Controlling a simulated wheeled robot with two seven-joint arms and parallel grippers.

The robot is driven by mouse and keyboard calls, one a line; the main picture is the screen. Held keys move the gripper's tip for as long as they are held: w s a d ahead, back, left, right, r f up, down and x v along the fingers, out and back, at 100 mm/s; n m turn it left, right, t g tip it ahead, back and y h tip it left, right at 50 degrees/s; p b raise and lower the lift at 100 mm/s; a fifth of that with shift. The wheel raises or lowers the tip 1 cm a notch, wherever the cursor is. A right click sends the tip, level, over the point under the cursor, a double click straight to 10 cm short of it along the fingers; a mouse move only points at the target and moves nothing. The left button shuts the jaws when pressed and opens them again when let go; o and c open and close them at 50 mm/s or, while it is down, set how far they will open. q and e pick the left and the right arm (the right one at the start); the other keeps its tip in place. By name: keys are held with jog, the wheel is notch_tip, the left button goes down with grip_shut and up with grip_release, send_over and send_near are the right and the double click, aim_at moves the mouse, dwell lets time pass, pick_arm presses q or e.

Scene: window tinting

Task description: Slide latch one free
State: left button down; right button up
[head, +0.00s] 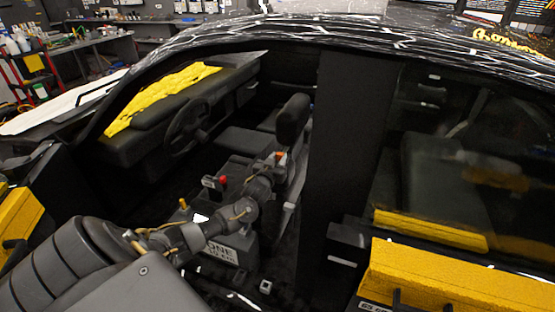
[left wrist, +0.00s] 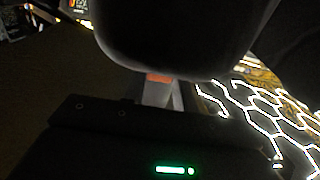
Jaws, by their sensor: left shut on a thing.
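My left arm reaches through the car's side opening, and my left gripper (head: 279,161) is at the base of the black headrest (head: 292,120). A small orange piece (head: 282,155) shows at its fingertips, and it fits latch one, though I read no label on it. In the left wrist view the dark headrest (left wrist: 180,35) fills the top, and the orange piece (left wrist: 160,78) shows just under it above a grey part (left wrist: 157,95). My left gripper is shut on this piece; the fingers' exact contact is too dark to see. My right gripper is not in view.
The dark door pillar (head: 340,150) stands right of the seat. The steering wheel (head: 187,125) and yellow-covered dashboard (head: 160,95) lie left. A red knob (head: 223,180) and a box with a printed label (head: 222,251) are near my forearm. Yellow panels (head: 460,280) edge the lower right.

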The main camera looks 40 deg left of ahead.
pick_arm(q)
jog(key=shift+p+v, duration=0.75)
jog(key=shift+v, duration=0.15)
jog(key=shift+f, duration=0.15)
jog(key=c, duration=1.5)
grip_release()
jog(key=o, duration=0.4)
jog(key=shift+s+d, duration=0.1)
jog(key=shift+s, duration=0.05)
jog(key=b+v, duration=0.2)
jog(key=v, duration=0.8)
jog(key=shift+s+d, duration=0.1)
jog(key=shift+s, duration=0.2)
